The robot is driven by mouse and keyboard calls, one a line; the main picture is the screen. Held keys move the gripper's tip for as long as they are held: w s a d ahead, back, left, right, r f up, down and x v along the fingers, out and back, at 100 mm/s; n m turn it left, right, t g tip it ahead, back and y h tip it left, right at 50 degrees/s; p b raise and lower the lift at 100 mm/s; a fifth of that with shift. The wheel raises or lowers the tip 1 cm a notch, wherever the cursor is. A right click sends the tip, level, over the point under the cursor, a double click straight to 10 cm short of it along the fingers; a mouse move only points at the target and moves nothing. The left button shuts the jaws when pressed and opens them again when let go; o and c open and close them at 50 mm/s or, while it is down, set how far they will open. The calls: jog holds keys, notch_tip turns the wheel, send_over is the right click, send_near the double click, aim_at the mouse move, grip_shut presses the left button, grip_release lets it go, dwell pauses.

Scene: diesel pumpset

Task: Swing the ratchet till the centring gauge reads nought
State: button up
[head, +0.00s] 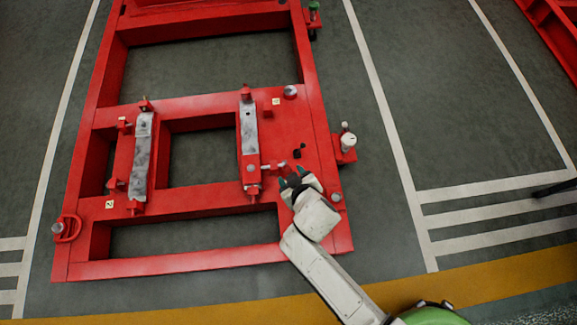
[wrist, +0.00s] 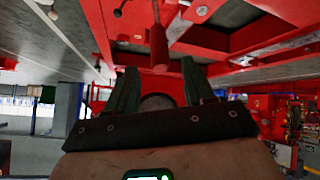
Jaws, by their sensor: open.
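My gripper (head: 292,178) is open at the right side of the red frame in the head view, its dark green fingers pointing toward the right-hand grey pad (head: 249,135). In the wrist view, a red rod with a thicker end (wrist: 158,48) lies ahead of the gap between the two fingers of my gripper (wrist: 159,68). I cannot tell whether this rod is the ratchet handle. A short pale rod (head: 275,166) with a red end shows just left of the fingers. I see no readable gauge; a small round grey disc (head: 291,91) on the frame may be one.
The red frame (head: 190,261) has large open bays. A second grey pad (head: 142,158) stands at left. A white-topped fitting (head: 348,141) sticks out at right. Another red structure (head: 557,32) is at top right. The marked floor (head: 460,130) between them is clear.

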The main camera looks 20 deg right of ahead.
jog(key=shift+p+v, duration=0.3)
jog(key=shift+v, duration=1.3)
